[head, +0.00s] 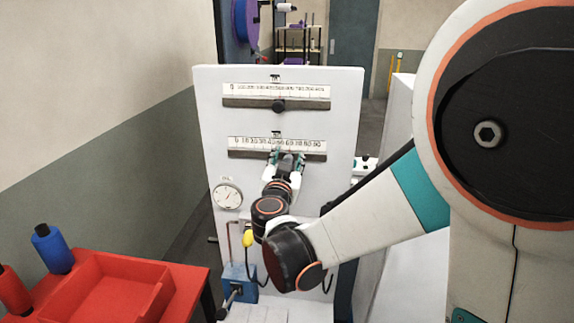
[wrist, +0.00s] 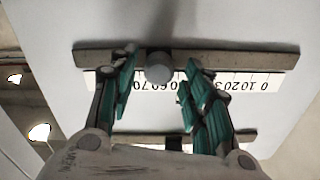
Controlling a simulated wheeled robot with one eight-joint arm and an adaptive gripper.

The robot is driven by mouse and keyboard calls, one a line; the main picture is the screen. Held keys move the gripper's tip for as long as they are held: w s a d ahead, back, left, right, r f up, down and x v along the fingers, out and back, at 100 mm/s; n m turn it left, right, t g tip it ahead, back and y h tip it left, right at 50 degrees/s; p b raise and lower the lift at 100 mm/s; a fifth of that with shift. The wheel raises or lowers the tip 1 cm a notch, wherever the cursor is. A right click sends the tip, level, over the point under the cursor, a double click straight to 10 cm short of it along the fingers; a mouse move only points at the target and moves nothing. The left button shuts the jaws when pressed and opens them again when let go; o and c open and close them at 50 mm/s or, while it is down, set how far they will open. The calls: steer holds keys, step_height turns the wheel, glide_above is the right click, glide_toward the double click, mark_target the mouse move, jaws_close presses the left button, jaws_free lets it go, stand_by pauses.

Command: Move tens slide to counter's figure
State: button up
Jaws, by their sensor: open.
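The tens slide's scale (head: 248,141) is the lower of two ruled strips on the white panel, marked 0 to 90 in tens. Its round grey knob (wrist: 158,68) shows in the wrist view, which is upside down, near the middle of the strip. My gripper (head: 287,157) is at this strip and hides the knob in the head view. In the wrist view my gripper (wrist: 160,58) is open, with one green-padded finger on each side of the knob and gaps between. I cannot make out a counter's figure in either view.
The upper strip (head: 250,91) has a dark knob (head: 279,106) near mid-scale. A round dial (head: 228,195) sits below left on the panel (head: 345,110). A blue box (head: 237,283) stands lower down.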

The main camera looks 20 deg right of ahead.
step_height(320, 180, up, 9)
steer(key=shift+s, duration=0.1)
stand_by(0.3)
stand_by(0.4)
